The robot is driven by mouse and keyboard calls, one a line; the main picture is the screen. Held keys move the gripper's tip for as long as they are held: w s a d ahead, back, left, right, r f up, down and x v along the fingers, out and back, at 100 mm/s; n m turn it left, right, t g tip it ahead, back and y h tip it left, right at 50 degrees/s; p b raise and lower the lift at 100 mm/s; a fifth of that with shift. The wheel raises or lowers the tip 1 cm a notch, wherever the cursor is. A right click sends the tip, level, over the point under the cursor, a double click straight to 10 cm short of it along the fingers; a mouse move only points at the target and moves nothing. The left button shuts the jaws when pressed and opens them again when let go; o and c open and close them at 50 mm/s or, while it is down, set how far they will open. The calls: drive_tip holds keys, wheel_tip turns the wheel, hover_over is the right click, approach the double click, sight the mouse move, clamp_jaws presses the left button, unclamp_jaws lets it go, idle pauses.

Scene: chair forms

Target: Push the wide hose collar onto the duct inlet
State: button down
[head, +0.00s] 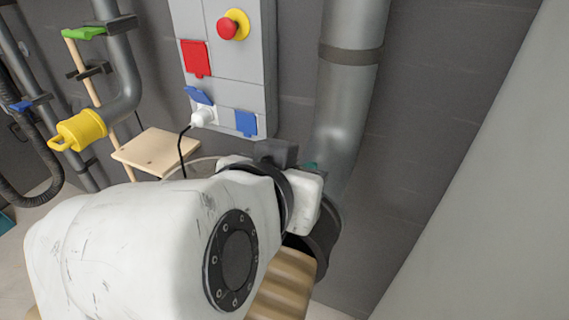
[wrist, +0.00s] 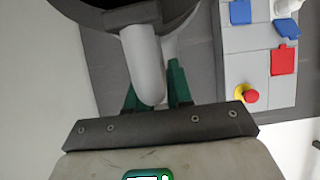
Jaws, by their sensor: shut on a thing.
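The wide hose collar (head: 326,236) is a dark ring at the end of a ribbed tan hose (head: 283,287), low in the middle of the head view. In the wrist view the dark collar (wrist: 182,14) fills the top, with a grey handle-like bar (wrist: 145,62) below it. My gripper (wrist: 154,84) has its green fingers on either side of this bar and is shut on it. The grey duct (head: 345,110) runs down the wall, and its lower end meets the collar's upper edge in the head view. My arm hides much of this place; I cannot tell whether the collar is seated.
A wall panel (head: 228,68) with a red button (head: 227,28), sockets and a plugged-in white plug (head: 203,118) stands left of the duct. A wooden shelf (head: 155,152) and a pipe with a yellow cap (head: 80,130) are farther left. A pale wall (head: 490,180) closes the right side.

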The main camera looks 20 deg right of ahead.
drive_tip(key=shift+w+d+f, duration=0.15)
drive_tip(key=shift+d, duration=0.15)
idle(0.4)
drive_tip(key=c, duration=1.2)
unclamp_jaws()
drive_tip(key=shift+o, duration=1.3)
drive_tip(key=shift+b, duration=0.3)
